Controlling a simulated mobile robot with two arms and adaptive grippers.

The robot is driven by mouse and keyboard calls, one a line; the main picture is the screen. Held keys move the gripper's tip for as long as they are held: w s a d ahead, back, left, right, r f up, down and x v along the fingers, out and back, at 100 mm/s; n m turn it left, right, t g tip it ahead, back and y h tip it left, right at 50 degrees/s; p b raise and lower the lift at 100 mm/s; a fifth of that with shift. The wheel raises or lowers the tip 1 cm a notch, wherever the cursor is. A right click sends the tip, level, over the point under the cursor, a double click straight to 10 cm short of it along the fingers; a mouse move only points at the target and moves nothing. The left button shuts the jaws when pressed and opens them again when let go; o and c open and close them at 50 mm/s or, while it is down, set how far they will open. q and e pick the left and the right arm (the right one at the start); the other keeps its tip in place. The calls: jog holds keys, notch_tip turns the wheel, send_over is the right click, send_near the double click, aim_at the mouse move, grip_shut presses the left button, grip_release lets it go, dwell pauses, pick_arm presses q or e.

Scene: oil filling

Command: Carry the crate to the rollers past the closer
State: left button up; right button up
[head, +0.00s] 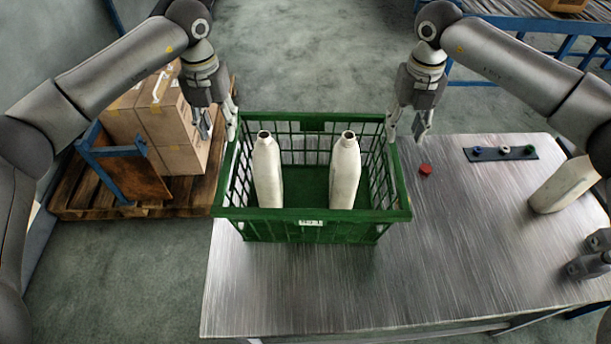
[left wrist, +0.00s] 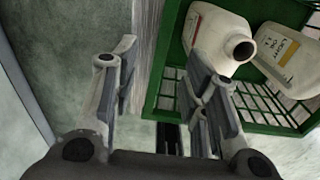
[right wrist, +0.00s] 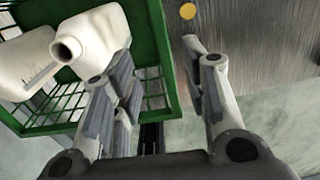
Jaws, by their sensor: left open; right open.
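The green crate (head: 310,216) stands on the metal table with two white bottles (head: 268,172) (head: 345,172) upright inside. My left gripper (head: 220,122) is open at the crate's far left corner. In the left wrist view its fingers (left wrist: 165,85) lie on either side of the crate's rim (left wrist: 154,85). My right gripper (head: 408,126) is open at the far right corner. In the right wrist view its fingers (right wrist: 165,80) appear on either side of the rim (right wrist: 163,45). I cannot tell their height against the rim. The closer is not clearly identifiable.
A red cap (head: 425,169), a dark strip with several caps (head: 500,153) and a white bottle (head: 563,185) are on the table (head: 470,260) to the right. Boxes (head: 165,120) sit on a wooden pallet (head: 75,195) at left. A blue frame (head: 570,42) stands at back right.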

aim_at(228, 154)
pick_arm(q)
jog(key=shift+s+d+r, duration=0.1)
jog(key=shift+s+d, duration=0.2)
pick_arm(e)
jog(key=shift+s+d, duration=0.3)
jog(key=shift+s, duration=0.05)
pick_arm(q)
jog(key=shift+w+f, duration=0.1)
jog(key=shift+f, duration=0.25)
pick_arm(e)
jog(key=shift+w+f, duration=0.1)
jog(key=shift+f, duration=0.25)
pick_arm(q)
notch_tip(228, 154, down, 10)
jog(key=shift+w+a+f, duration=0.1)
pick_arm(e)
notch_tip(228, 154, down, 10)
jog(key=shift+w+a+f, duration=0.1)
jog(key=shift+a, duration=0.05)
pick_arm(q)
jog(key=shift+c, duration=0.5)
pick_arm(e)
jog(key=shift+c, duration=0.5)
pick_arm(q)
grip_shut()
pick_arm(e)
grip_shut()
